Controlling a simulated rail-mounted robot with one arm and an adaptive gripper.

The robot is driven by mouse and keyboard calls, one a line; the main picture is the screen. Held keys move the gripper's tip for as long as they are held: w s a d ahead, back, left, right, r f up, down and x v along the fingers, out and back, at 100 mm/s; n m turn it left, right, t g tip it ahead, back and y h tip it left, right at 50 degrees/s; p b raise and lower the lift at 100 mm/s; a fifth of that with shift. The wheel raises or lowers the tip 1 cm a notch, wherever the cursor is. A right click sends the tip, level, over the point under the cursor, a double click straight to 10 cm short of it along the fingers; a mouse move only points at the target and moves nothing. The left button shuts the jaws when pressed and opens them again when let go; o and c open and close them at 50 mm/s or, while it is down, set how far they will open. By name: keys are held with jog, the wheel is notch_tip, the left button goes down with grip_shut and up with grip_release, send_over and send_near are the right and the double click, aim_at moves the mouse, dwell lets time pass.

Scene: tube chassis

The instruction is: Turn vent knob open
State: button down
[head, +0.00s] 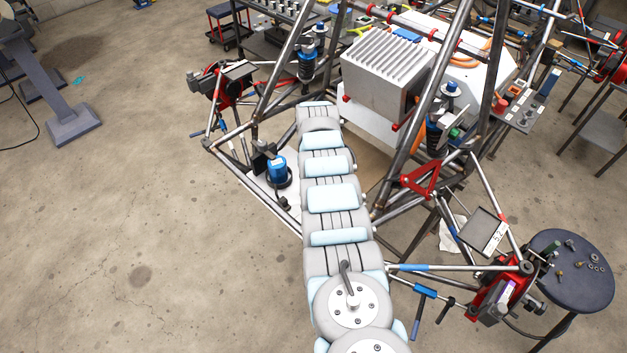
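I cannot make out a vent knob for certain in the head view; any such knob is too small or hidden. A blue canister (277,169) with dark fittings sits low inside the tube chassis (386,190), just left of my arm. A large grey finned box (385,72) with red corner pieces is mounted in the chassis beyond the arm. My arm reaches from the bottom of the picture up into the frame. Its far end is beside the finned box, and my gripper does not show there.
Steel tubes cross on both sides of my arm. A red brake assembly (502,290) and a round dark stool (572,270) with small parts stand at lower right. A control box (527,105) is at upper right. The floor (130,220) at left is mostly clear.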

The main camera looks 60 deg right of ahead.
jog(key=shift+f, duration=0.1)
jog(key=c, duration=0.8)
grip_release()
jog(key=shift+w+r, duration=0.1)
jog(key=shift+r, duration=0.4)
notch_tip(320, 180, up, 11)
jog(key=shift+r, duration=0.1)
